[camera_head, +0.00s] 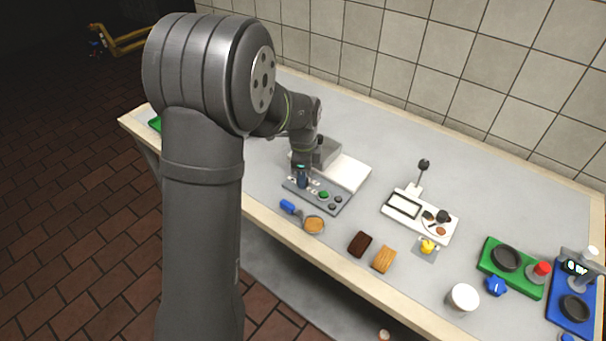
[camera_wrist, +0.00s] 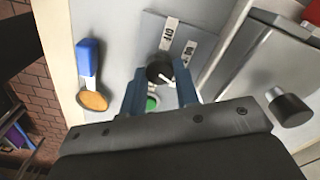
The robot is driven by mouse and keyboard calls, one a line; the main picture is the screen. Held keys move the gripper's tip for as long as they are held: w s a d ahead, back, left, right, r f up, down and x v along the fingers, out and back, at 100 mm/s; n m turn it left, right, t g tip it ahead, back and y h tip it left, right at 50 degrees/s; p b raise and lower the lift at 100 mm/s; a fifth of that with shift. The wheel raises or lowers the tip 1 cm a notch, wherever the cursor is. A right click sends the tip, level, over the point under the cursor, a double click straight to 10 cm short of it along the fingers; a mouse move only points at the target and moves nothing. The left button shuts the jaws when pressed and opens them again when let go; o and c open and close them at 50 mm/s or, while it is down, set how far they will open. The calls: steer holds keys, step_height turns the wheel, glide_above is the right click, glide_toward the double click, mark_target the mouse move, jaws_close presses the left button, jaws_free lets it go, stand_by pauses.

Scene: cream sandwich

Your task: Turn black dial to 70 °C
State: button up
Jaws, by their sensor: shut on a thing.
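The black dial (camera_wrist: 159,68) sits on the grey control panel (camera_wrist: 205,14). My gripper (camera_wrist: 159,82) has its two blue fingers on either side of the dial, shut on it. A pale pointer mark on the dial points to the lower right in the wrist view. Two white printed labels (camera_wrist: 170,32) lie beside the dial; I cannot read their numbers surely. A green button (camera_wrist: 152,103) shows between the fingers. In the head view my gripper (camera_head: 302,181) is down at the left part of the control panel (camera_head: 330,206) and hides the dial.
A blue-handled scoop (camera_head: 288,206) with tan contents lies in front of the panel. A white machine (camera_head: 345,170) stands behind it. To the right are a dark brown bar (camera_head: 360,244), a tan wafer (camera_head: 384,259), a white device (camera_head: 405,206) and a green station (camera_head: 522,283).

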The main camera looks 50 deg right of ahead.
steer(key=shift+m, duration=0.5)
steer(key=o, duration=1)
steer(key=shift+c, duration=0.2)
steer(key=shift+r, duration=0.1)
step_height(320, 180, up, 17)
steer(key=shift+r, duration=0.15)
